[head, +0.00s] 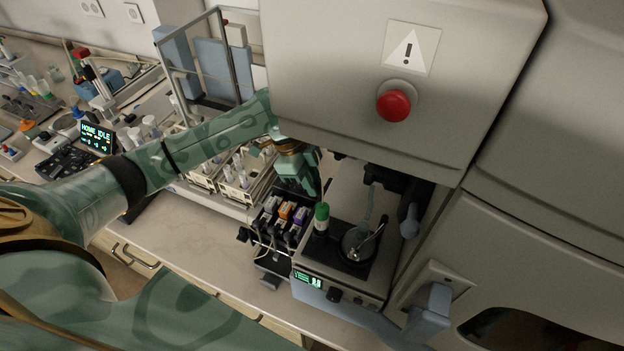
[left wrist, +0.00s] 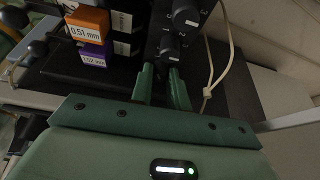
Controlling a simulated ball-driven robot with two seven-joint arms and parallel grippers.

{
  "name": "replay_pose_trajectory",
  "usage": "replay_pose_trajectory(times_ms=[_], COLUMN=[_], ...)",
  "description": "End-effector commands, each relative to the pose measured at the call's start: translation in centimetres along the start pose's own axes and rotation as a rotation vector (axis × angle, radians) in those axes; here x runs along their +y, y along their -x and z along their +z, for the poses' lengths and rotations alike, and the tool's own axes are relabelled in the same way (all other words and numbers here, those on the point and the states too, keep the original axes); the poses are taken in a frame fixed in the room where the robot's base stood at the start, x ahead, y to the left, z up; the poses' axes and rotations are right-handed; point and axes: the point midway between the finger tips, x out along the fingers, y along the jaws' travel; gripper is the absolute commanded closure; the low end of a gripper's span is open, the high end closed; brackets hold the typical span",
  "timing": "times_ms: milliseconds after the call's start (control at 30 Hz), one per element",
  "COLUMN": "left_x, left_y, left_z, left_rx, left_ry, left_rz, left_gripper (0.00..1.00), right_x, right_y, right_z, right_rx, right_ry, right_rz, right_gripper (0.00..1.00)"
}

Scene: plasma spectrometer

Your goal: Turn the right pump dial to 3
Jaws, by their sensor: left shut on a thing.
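The peristaltic pump (head: 278,228) has several cassettes with coloured labels and stands on the bench beside the grey instrument. In the left wrist view its dark panel carries a large dial (left wrist: 187,18) with a white mark and numbers around it, and a smaller knob (left wrist: 170,46) below. My left gripper (head: 304,186) comes down behind the cassettes. In the left wrist view its green fingers (left wrist: 162,76) are close together at the panel, shut on a pump dial that is mostly hidden between them. I cannot read that dial's setting. My right gripper is not in view.
A small device with a green-capped tube (head: 321,214) stands right of the pump, under the grey housing with a red button (head: 393,104). Vial racks (head: 237,186) stand left of my gripper. A pale cable (left wrist: 208,92) hangs beside the fingers.

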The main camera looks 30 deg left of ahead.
Motion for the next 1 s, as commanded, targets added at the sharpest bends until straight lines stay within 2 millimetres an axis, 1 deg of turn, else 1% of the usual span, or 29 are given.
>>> replay_pose_trajectory(times_ms=[133, 200, 300, 433, 700, 733, 800, 1000], left_x=[-0.1, -0.2, -0.2, -0.3, -0.3, -0.3, -0.3, -0.2], left_y=[0.6, 0.6, 0.4, 0.1, 0.0, 0.0, 0.0, 0.0], left_z=[-0.2, -0.3, -0.2, -0.1, 0.0, 0.0, 0.0, -0.1], left_rx=[-0.003, -0.002, -0.001, 0.002, 0.003, 0.003, 0.003, 0.003], left_ry=[-0.116, -0.195, -0.295, -0.363, -0.372, -0.372, -0.371, -0.37], left_rz=[0.051, 0.084, 0.126, 0.152, 0.155, 0.155, 0.155, 0.155], left_gripper=[1.0, 1.0, 1.0, 1.0, 1.0, 0.78, 0.61, 0.61], right_x=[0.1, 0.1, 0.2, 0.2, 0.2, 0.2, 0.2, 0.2], right_y=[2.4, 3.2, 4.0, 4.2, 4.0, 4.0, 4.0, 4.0], right_z=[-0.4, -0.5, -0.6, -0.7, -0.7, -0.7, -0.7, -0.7], right_rx=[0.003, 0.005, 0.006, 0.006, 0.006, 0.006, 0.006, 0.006], right_ry=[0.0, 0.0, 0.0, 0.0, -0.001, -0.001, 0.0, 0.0], right_rz=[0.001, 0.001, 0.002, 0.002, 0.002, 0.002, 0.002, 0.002], right_gripper=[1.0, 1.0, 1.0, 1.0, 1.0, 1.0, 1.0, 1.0])
